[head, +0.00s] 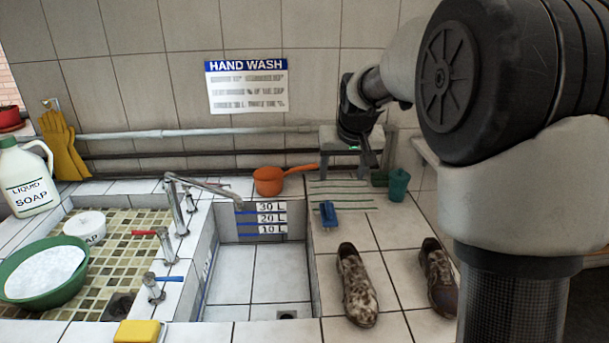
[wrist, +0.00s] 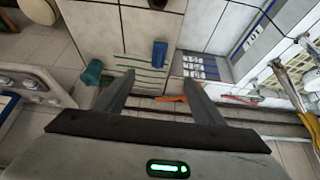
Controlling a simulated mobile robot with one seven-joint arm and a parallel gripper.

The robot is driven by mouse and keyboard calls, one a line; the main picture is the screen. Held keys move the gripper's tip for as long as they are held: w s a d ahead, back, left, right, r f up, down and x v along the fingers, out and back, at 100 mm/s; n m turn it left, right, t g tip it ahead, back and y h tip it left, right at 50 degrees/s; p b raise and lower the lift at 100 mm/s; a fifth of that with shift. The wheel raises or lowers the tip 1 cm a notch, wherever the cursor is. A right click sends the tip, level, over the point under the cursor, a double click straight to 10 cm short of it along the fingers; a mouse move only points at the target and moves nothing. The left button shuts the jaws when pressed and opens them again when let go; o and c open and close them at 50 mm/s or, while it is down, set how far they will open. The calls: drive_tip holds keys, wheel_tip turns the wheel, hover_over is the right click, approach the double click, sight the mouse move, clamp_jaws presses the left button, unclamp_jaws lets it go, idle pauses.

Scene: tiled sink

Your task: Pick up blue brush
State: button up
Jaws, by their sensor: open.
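The blue brush (head: 329,214) lies on the tiled counter to the right of the sink basin, at the front edge of a patch with green stripes. It also shows in the wrist view (wrist: 159,53), ahead of my fingertips and between their lines. My gripper (head: 366,155) is above the back of the counter, near the wall, behind and above the brush. In the wrist view its two fingers (wrist: 158,80) are spread wide with nothing between them. The gripper is apart from the brush.
An orange dipper (head: 268,181) is left of the brush and a teal cup (head: 398,185) is right. Brown shoes (head: 357,285) stand in front. The deep basin (head: 270,270) with a tap (head: 177,205) is left. A grey pipe (head: 180,133) runs along the back wall.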

drive_tip(key=b, duration=0.2)
approach(329, 207)
drive_tip(key=x, duration=0.6)
drive_tip(key=shift+s+a+f+b, duration=0.1)
drive_tip(key=shift+s+f+b, duration=0.1)
drive_tip(key=shift+s+b, duration=0.15)
drive_tip(key=shift+w+x, duration=0.25)
drive_tip(key=shift+x, duration=2.65)
drive_tip(key=shift+r, duration=0.2)
drive_tip(key=shift+c, duration=0.3)
drive_tip(key=c, duration=1.2)
drive_tip(key=shift+r, duration=0.1)
wheel_tip(329, 207, up, 10)
drive_tip(key=shift+f+p, duration=0.1)
drive_tip(key=shift+p, duration=0.35)
